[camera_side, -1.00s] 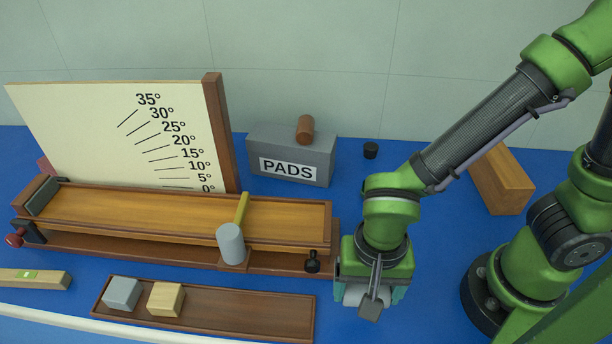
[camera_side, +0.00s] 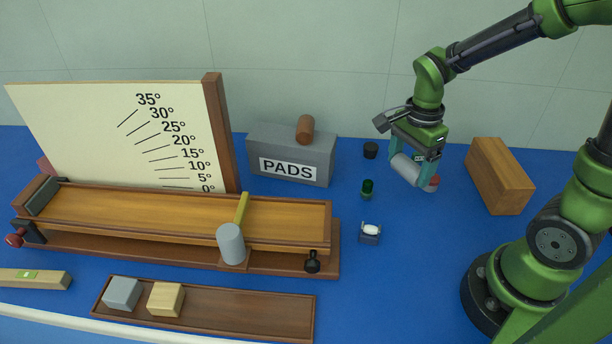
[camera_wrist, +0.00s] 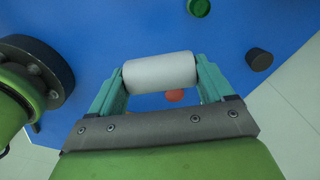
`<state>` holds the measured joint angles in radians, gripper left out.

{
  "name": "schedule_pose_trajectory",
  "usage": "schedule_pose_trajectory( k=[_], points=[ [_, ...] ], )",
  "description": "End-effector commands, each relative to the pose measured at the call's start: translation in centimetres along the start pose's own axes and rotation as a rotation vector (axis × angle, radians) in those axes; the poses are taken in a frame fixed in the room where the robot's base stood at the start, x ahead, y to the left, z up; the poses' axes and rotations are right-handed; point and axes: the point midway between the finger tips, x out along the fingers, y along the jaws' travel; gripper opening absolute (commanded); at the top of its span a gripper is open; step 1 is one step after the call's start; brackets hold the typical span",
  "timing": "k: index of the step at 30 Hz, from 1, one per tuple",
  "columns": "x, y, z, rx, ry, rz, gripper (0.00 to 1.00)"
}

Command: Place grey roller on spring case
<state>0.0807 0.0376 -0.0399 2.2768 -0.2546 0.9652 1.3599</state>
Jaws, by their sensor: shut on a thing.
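My gripper (camera_side: 412,171) is shut on the light grey roller (camera_side: 405,170), high over the blue table at the right middle. In the wrist view the roller (camera_wrist: 160,72) lies crosswise between the two teal fingers of my gripper (camera_wrist: 161,70), one at each end. No label marks a spring case. A closed wooden box (camera_side: 500,176) stands to the right of my gripper and may be it, but I cannot tell. The roller is apart from this box.
A red thing (camera_side: 434,182) shows just behind my gripper. The grey PADS box (camera_side: 258,150) carries a brown roller (camera_side: 305,129).

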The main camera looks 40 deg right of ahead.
Motion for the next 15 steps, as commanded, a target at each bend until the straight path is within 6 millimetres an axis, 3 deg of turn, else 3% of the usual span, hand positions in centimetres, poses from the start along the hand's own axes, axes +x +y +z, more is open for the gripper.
schedule_pose_trajectory(
  k=[1,7,12,15],
  points=[
    [-0.5,-0.5,-2.6,0.08,0.0,-0.003,0.46],
    [-2.5,0.2,-12.3,0.345,0.001,-0.003,0.46],
    [-4.5,3.1,-19.7,0.545,0.001,-0.003,0.46],
    [-5.6,5.1,-22.9,0.629,0.0,-0.003,0.46]
  ],
)
